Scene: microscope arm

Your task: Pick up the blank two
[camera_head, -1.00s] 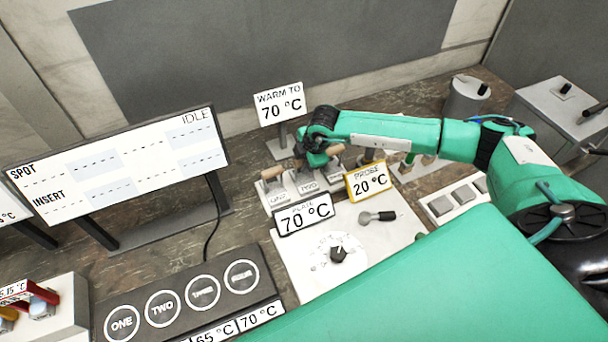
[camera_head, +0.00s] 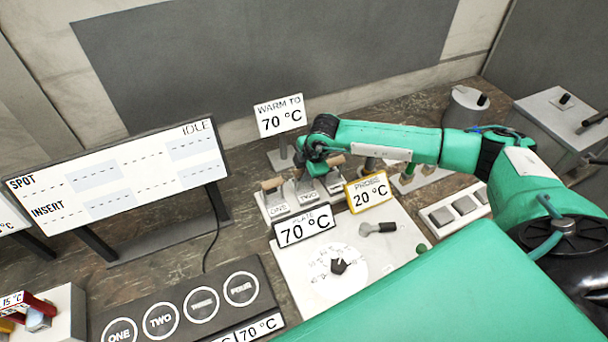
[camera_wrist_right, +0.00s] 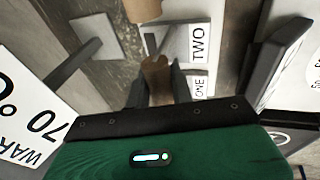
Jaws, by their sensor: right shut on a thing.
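The blank two (camera_head: 308,190) is a pale block with a TWO label, standing in a row between blank one (camera_head: 278,206) and a third wooden-handled block (camera_head: 335,174). My right gripper (camera_head: 316,165) reaches down over blank two from the right and hides its handle in the head view. In the right wrist view, my right gripper (camera_wrist_right: 156,85) is shut on a wooden handle (camera_wrist_right: 156,72), which I take as blank two's. The TWO label (camera_wrist_right: 199,44) lies beside it. I cannot see blank two lifted clear of the row. My left gripper is out of view.
A WARM TO 70 °C sign (camera_head: 281,116) stands just behind the row. The PROBE sign (camera_head: 368,191) and PLATE sign (camera_head: 304,228) stand close in front. A display (camera_head: 120,185) is at left. Another wooden handle (camera_wrist_right: 142,8) is near the gripper.

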